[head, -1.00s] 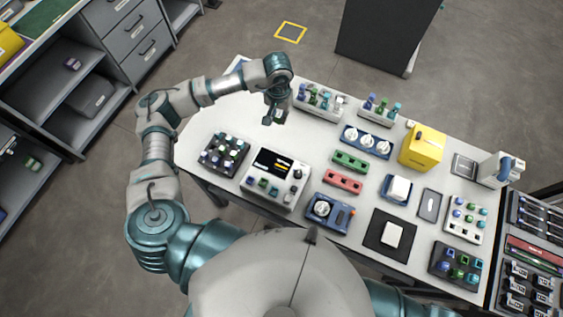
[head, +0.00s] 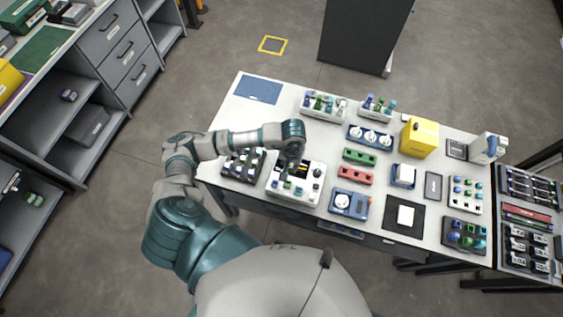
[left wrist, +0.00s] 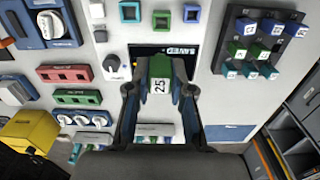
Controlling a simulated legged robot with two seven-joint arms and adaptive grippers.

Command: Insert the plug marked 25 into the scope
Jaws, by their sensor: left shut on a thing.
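The scope (head: 319,186) is a white box with a dark screen near the table's front edge. In the left wrist view the scope (left wrist: 110,35) shows a row of blue and green square sockets (left wrist: 161,19), a dial and part of its screen. My left gripper (head: 286,177) is over the scope and hides part of it. In the left wrist view my left gripper (left wrist: 160,92) is shut on the green plug marked 25 (left wrist: 161,83). The plug is held apart from the green socket, with the screen behind it. My right gripper is out of view.
A black rack (left wrist: 233,82) of blue and green labelled plugs stands beside the scope. A blue dial unit (head: 350,204), a red block (head: 356,175) and a green block (head: 360,157) stand to its right. The table around the blue mat (head: 258,90) is clear.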

